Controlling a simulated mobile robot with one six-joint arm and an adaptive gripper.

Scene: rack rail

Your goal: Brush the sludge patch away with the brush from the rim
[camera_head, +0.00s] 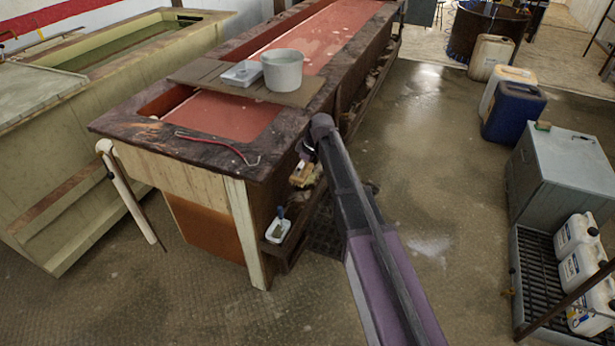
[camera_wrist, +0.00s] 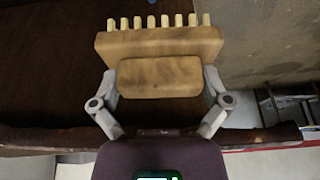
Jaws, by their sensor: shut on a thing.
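The brush (camera_wrist: 158,45) is a wooden block with a row of pale bristle tufts. In the wrist view my gripper (camera_wrist: 160,78) is shut on its narrower wooden part, and the tufts point away from me. In the head view the brush (camera_head: 302,178) shows small beside the near right side of the long tank, below the level of its rim (camera_head: 285,135). My arm partly hides this spot. I cannot single out the sludge patch in either view. The wrist view has a dark brown surface (camera_wrist: 45,65) behind and left of the brush; I cannot tell whether they touch.
A grey bucket (camera_head: 282,70) and a white tray stand on a board across the tank. Open floor (camera_head: 430,180) lies to the right, before the grey cabinet (camera_head: 560,170).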

